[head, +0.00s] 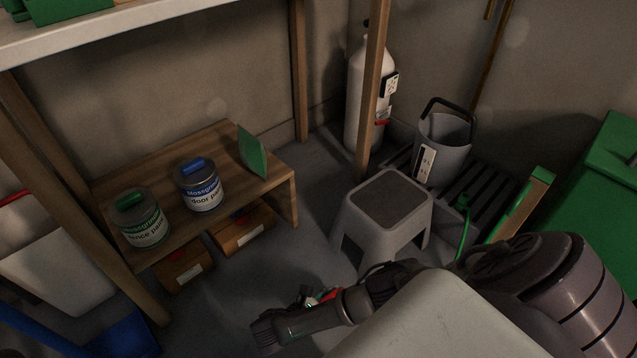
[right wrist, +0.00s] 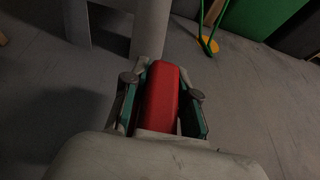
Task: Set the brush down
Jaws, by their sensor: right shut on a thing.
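My right gripper (right wrist: 163,88) is shut on a red, block-like piece, which looks like part of the brush (right wrist: 162,105). No bristles show in the right wrist view. In the head view only a small bit of red (head: 328,296) shows at the bottom centre, behind my right arm, which hides most of the gripper. The brush is over the grey floor, in front of the grey step stool; its exact height cannot be told. My left gripper is not in view.
A low wooden bench (head: 157,183) on the left bears a fence paint can (head: 144,229), a door paint can (head: 202,193) and a green panel (head: 252,151). A step stool (head: 388,209), a grey bucket (head: 441,150) and a white cylinder (head: 360,100) stand right of it.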

